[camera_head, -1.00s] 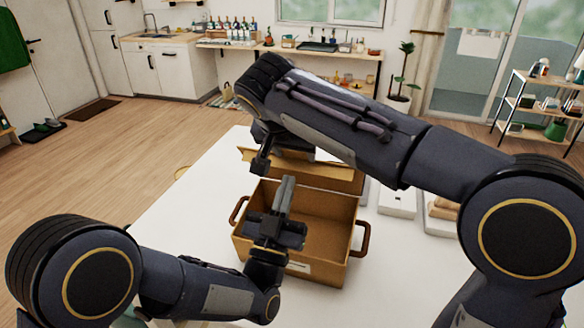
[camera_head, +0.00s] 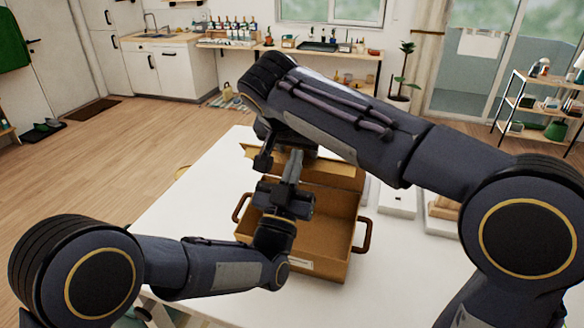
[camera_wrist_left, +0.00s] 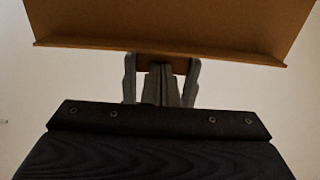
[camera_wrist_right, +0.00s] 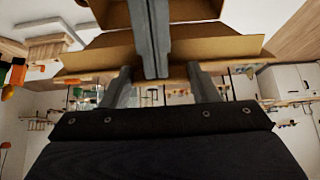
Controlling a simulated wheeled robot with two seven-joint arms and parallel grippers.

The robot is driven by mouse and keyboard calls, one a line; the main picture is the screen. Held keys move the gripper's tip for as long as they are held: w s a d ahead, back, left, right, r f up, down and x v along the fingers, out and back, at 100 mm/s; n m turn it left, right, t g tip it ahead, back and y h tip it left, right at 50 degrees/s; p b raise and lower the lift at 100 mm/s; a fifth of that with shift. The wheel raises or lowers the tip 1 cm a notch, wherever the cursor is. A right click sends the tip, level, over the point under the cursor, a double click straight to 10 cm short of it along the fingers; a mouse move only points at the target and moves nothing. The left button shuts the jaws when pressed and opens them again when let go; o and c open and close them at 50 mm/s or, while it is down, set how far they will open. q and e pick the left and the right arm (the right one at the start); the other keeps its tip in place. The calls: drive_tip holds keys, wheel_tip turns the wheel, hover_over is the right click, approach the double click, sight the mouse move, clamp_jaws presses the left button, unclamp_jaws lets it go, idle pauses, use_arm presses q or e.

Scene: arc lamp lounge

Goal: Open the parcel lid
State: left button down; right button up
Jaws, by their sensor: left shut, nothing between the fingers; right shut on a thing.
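The brown parcel (camera_head: 318,245) stands open on the white table, with its inside showing. Its lid (camera_head: 335,176) is raised at the far side, with a flap along the top edge. My right gripper (camera_head: 266,161) reaches down to the lid's upper left edge and is shut on the lid; the contact itself is partly hidden. My left gripper (camera_head: 293,165) is shut and empty, its fingers pointing up at the lid's inner face, close to the right gripper. The lid edge (camera_wrist_left: 160,43) shows just beyond it in the left wrist view. The lid flap (camera_wrist_right: 225,48) fills the right wrist view's upper middle.
Brown handles (camera_head: 363,235) stick out at the parcel's sides. White trays (camera_head: 398,200) lie to the right on the table (camera_head: 190,215). My two arms cross close together over the parcel.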

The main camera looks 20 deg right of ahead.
drive_tip(key=o, duration=1)
drive_tip(key=shift+s+a+f, duration=0.3)
drive_tip(key=shift+s+a, duration=0.05)
drive_tip(key=shift+a, duration=0.15)
drive_tip(key=o, duration=0.4)
drive_tip(key=shift+w+d, duration=0.1)
drive_tip(key=shift+d, duration=0.05)
drive_tip(key=shift+r, duration=0.15)
